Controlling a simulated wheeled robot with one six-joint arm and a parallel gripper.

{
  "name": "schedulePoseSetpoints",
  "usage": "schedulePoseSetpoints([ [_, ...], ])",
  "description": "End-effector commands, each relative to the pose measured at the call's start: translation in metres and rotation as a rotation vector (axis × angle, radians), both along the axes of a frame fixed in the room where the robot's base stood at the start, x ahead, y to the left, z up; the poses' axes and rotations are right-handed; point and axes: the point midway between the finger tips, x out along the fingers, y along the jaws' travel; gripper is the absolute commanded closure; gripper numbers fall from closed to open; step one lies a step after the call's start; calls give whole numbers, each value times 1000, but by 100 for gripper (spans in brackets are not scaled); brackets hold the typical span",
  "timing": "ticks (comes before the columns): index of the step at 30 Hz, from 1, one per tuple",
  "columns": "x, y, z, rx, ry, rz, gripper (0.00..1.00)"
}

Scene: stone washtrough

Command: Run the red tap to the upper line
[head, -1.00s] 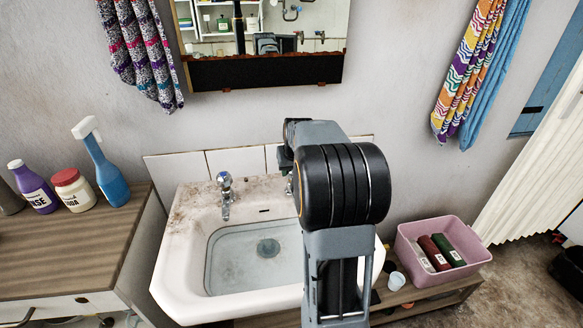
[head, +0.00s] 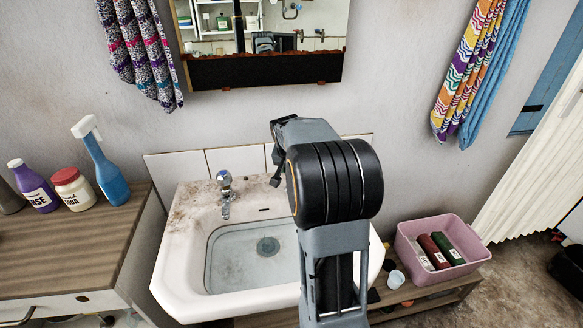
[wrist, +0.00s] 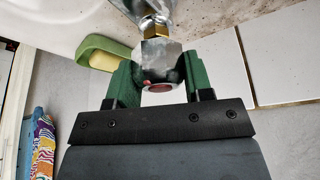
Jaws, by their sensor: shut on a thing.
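The white basin (head: 172,262) hangs on the wall, stained brown along its back ledge. A chrome tap with a blue mark (head: 225,187) stands on its left. The red tap is hidden behind my arm in the head view. In the wrist view its chrome handle (wrist: 161,66) has a red cap, and my gripper (wrist: 159,80) is shut on it with a green finger on each side. In the head view my gripper (head: 277,178) is mostly hidden. The bowl looks to hold clear water over the drain (head: 268,246). I cannot make out a line or the red tap's flow.
A wooden counter (head: 60,245) with several bottles stands left. A pink tub (head: 470,262) with bottles and a small white cup (head: 397,280) are on the low shelf at right. A mirror (head: 265,50) hangs above. A green dish (wrist: 92,45) shows beside the tap.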

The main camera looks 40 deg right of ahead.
Motion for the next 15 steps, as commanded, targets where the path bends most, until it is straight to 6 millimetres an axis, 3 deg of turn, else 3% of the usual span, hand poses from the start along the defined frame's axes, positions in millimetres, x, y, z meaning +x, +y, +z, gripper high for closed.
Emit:
schedulePoseSetpoints([
  [8, 1, 1, 1, 3, -3, -2, 77],
  [9, 1, 1, 1, 3, -3, -2, 50],
  [15, 0, 1, 0, 2, -2, -1, 31],
])
